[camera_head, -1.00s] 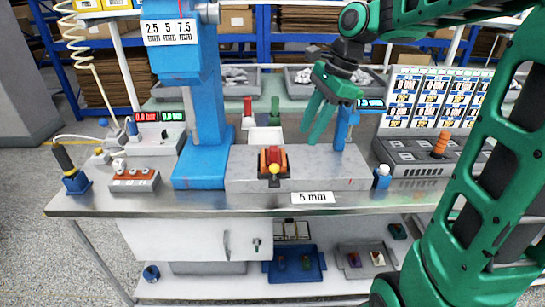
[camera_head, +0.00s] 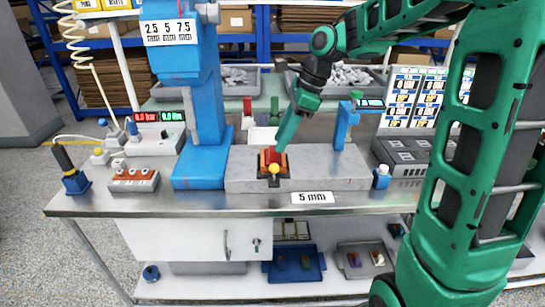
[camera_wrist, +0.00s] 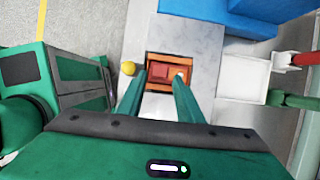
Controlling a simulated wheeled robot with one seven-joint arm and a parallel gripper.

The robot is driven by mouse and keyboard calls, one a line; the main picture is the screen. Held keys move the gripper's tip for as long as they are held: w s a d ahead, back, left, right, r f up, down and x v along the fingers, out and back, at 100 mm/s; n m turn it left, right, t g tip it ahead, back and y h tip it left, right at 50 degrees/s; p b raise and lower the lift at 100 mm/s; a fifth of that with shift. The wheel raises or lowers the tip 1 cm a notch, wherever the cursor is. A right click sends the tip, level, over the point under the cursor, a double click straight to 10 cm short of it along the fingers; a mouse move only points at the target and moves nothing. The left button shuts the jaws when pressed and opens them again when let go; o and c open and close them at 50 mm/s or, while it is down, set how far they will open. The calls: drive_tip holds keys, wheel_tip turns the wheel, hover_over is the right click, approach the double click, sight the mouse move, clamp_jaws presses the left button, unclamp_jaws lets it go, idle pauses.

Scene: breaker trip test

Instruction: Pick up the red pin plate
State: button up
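A red block-like piece (camera_wrist: 160,72), which looks like the red pin plate, sits in an orange fixture (camera_wrist: 165,57) on the grey block. In the head view the red piece (camera_head: 273,156) is in the same fixture, behind a yellow ball (camera_head: 274,169). My gripper (camera_head: 281,146) reaches down to the fixture from above and behind. In the wrist view my gripper (camera_wrist: 160,75) is open, with one finger to each side of the red piece. The fingers appear apart from it. How far the tips are above it is hard to tell.
A tall blue press (camera_head: 205,110) stands close to the left of the fixture. A small blue stand (camera_head: 344,125) is to the right. Upright red (camera_head: 247,106) and green (camera_head: 275,108) parts stand behind. The grey block's right part (camera_head: 335,168) is clear.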

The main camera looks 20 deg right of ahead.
sight(273, 152)
drive_tip(key=shift+x, duration=2.25)
clamp_jaws()
drive_tip(key=shift+r, duration=0.1)
